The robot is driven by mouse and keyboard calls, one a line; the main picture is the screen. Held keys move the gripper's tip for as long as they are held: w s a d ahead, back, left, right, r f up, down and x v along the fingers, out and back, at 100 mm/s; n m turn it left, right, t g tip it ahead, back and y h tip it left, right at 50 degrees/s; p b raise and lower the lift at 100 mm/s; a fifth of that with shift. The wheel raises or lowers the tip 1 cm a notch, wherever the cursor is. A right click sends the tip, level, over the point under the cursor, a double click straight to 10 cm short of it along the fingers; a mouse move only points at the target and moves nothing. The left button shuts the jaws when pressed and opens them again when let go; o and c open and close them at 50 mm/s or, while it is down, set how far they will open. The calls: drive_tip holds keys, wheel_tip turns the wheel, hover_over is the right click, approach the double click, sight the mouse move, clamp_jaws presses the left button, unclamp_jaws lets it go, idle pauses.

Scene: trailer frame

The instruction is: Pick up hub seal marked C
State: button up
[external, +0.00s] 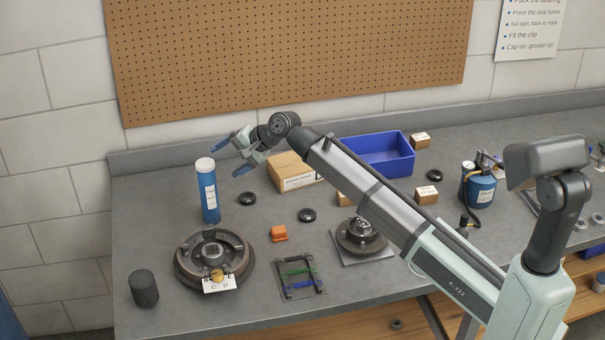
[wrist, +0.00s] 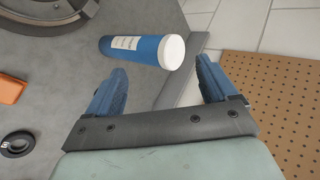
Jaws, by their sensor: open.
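Two black ring-shaped seals lie flat on the grey bench in the external view: one near the blue bottle (external: 248,199), one farther right (external: 307,215). I cannot read a letter on either, so I cannot tell which is C. A black seal (wrist: 18,146) with a small pale mark shows at the lower left of the wrist view. My gripper (external: 228,160) is open and empty, raised above the bench near the back wall. Its blue fingers (wrist: 160,82) are spread wide in the wrist view, apart from the seals.
A blue bottle with white cap (external: 208,190) stands below my gripper. A hub (external: 188,262) with a lettered card (external: 220,285), an orange block (external: 279,233), a cardboard box (external: 290,172), a blue bin (external: 385,155) and a black cylinder (external: 144,288) occupy the bench.

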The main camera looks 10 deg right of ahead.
drive_tip(key=w+d+f+m+h, duration=0.15)
drive_tip(key=w+d, duration=0.25)
drive_tip(key=d, duration=0.5)
drive_tip(key=w+d+f+m+h, duration=0.15)
drive_tip(key=w+d, duration=0.25)
drive_tip(key=d, duration=0.6)
drive_tip(key=m+g+h, duration=0.4)
drive_tip(key=m+h, duration=0.2)
drive_tip(key=m, duration=0.3)
hover_over(436, 170)
drive_tip(key=s+a, duration=0.1)
drive_tip(key=s, duration=0.1)
wheel_tip(436, 170, down, 14)
drive_tip(key=shift+s+a+r, duration=0.1)
drive_tip(key=shift+r, duration=0.1)
drive_tip(key=shift+w+f, duration=0.2)
drive_tip(key=shift+f, duration=2.45)
drive_tip(key=c, duration=1.1)
drive_tip(key=shift+c, duration=0.2)
drive_tip(key=shift+r, duration=0.1)
